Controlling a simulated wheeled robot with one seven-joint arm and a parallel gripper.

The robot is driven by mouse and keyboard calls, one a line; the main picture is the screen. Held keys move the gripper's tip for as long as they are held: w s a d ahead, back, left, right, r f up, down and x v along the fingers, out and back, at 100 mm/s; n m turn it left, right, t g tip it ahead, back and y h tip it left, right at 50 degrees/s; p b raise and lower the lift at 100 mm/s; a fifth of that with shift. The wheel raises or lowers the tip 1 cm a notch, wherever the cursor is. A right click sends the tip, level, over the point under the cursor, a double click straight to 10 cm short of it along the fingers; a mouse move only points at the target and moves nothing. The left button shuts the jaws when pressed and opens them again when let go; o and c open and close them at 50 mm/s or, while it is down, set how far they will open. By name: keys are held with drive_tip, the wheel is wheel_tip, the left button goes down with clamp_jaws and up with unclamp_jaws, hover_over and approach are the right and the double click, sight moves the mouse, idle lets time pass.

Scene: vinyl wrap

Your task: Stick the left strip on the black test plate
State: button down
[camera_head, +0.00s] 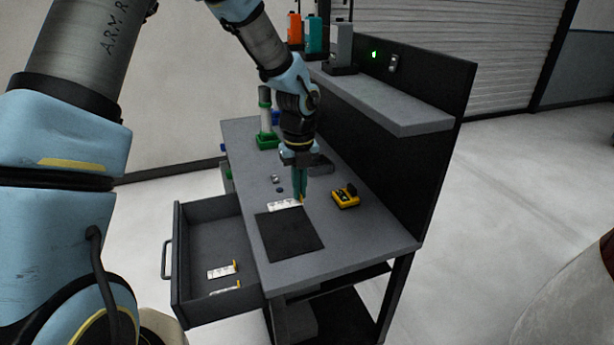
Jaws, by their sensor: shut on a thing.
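My gripper (300,196) points down over the far edge of the black test plate (290,236) on the workbench. It is shut on the yellow end of a white strip (283,204). The strip reaches left from the fingers, along the plate's far edge. I cannot tell whether it touches the plate or hangs just above it. Two more white strips with yellow ends, a farther one (221,271) and a nearer one (226,290), lie in the open drawer (203,236).
A yellow and black device (345,196) stands right of the plate. Small round parts (277,180) lie behind it to the left. A green-based white cylinder (266,122) stands at the back. A shelf (391,101) overhangs the bench's right side. The plate's near part is bare.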

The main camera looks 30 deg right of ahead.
drive_tip(key=shift+w+d+f, duration=0.1)
drive_tip(key=shift+f, duration=0.1)
drive_tip(key=b, duration=0.7)
hover_over(301, 227)
wheel_tip(301, 227, down, 7)
drive_tip(key=shift+r, duration=0.1)
drive_tip(key=shift+f, duration=0.9)
idle(2.0)
drive_tip(key=c, duration=1)
unclamp_jaws()
drive_tip(key=shift+o, duration=0.2)
